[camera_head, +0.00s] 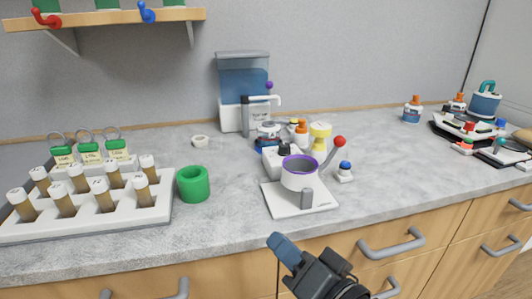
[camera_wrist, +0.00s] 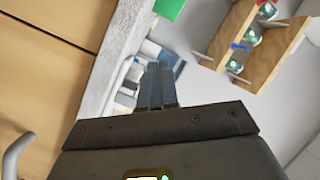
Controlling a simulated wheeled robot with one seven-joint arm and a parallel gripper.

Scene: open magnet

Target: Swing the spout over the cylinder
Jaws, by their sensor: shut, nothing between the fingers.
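A dispenser with a blue tank (camera_head: 243,78) stands at the back of the counter. A thin white spout (camera_head: 264,98) extends to the right from its top area, by a grey post (camera_head: 273,116), with a purple knob (camera_head: 268,86) above it. A white cylindrical cup with a purple rim (camera_head: 299,178) stands on a white base in front; I cannot tell whether this is the cylinder meant. My gripper (camera_head: 281,248) is shut and empty at the counter's front edge, well short of the spout. Its blue fingers (camera_wrist: 160,86) are together in the wrist view.
A red-knobbed lever (camera_head: 338,142) rises beside the cup. Small bottles (camera_head: 320,135) crowd the space between cup and dispenser. A green ring (camera_head: 193,183) and a vial rack (camera_head: 85,210) are at left. A wooden shelf (camera_head: 110,17) hangs upper left.

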